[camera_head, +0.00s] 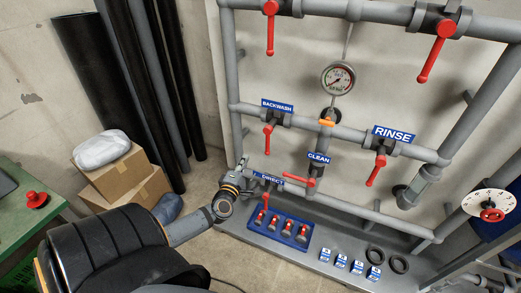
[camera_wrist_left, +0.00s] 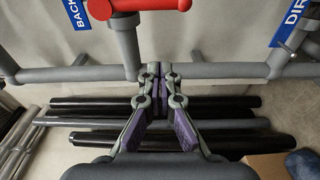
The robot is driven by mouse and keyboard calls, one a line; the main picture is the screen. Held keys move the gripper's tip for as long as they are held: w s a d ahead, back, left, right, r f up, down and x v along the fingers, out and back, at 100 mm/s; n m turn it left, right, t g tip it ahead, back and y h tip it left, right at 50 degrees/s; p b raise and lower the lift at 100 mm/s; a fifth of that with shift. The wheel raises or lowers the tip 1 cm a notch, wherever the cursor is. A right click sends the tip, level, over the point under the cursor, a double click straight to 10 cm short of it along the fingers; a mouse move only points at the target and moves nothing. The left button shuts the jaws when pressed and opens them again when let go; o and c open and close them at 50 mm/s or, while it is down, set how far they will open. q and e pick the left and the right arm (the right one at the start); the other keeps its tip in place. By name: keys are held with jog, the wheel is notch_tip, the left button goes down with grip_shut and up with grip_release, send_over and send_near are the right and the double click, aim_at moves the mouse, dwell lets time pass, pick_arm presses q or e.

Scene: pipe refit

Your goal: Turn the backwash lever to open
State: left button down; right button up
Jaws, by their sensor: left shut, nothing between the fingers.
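In the left wrist view, a red lever (camera_wrist_left: 150,4) is cut off by the top edge, beside the partly visible BACKWASH sign (camera_wrist_left: 77,12). My left gripper (camera_head: 243,162) is below and left of the backwash lever, near the left upright pipe, apart from the lever. In the left wrist view, its fingertips (camera_wrist_left: 160,70) are together with nothing between them. My right gripper is not in view.
The DIRECT sign (camera_head: 268,178) and the red clean lever (camera_head: 298,182) are close to my left gripper. A blue tray (camera_head: 280,230) with several red-handled valves sits on the grey ledge below. Cardboard boxes (camera_head: 125,180) and dark pipes (camera_head: 105,70) stand left.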

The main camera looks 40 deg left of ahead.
aim_at(268, 141)
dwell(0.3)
pick_arm(q)
jog(key=w, duration=0.9)
jog(key=shift+w+b, duration=0.25)
jog(key=shift+b, duration=0.2)
